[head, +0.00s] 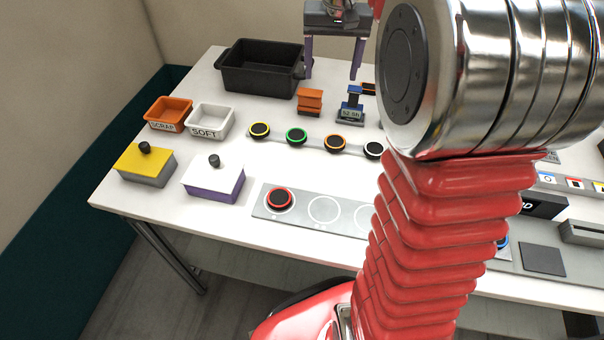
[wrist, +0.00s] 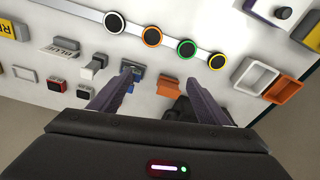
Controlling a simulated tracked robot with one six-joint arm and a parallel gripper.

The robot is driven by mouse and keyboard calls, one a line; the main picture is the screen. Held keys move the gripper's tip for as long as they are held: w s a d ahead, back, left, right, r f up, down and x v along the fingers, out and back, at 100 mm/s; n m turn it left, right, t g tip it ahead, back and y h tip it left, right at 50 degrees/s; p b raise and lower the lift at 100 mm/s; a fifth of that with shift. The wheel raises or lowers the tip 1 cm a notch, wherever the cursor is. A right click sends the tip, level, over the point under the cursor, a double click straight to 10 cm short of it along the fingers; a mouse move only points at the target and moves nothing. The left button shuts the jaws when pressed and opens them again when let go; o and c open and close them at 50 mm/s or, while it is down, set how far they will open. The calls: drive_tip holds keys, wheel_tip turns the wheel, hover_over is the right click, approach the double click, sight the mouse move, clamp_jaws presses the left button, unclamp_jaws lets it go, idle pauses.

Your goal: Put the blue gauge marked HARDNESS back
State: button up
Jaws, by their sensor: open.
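The blue gauge (head: 351,104) stands upright on the white table, on a grey base with a small display; I cannot read the word HARDNESS on it. My gripper (head: 331,76) has two purple fingers spread apart and hangs above the far part of the table. In the wrist view my gripper (wrist: 157,82) is open with nothing held between its fingers. An orange block (head: 310,101) stands left of the gauge and shows between the fingers in the wrist view (wrist: 168,84).
A black bin (head: 262,82) stands at the back left. The orange SCRAP tray (head: 168,108) and white SOFT tray (head: 209,132) are at the left. A strip with several coloured rings (head: 296,136) lies in front of the gauge. My arm hides much of the right side.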

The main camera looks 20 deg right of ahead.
drive_tip(key=s+a+r+n+t, duration=0.1)
drive_tip(key=s+a+n+t, duration=0.15)
drive_tip(key=s+a, duration=0.8)
drive_tip(key=s+a+f+n, duration=0.1)
drive_tip(key=s+a+f, duration=0.1)
drive_tip(key=s, duration=0.4)
drive_tip(key=s+a+f+n+t, duration=0.1)
drive_tip(key=s+a+f, duration=0.2)
drive_tip(key=s, duration=0.3)
drive_tip(key=shift+a+f+n+y, duration=0.3)
drive_tip(key=shift+a+f+n, duration=0.05)
drive_tip(key=shift+a, duration=0.45)
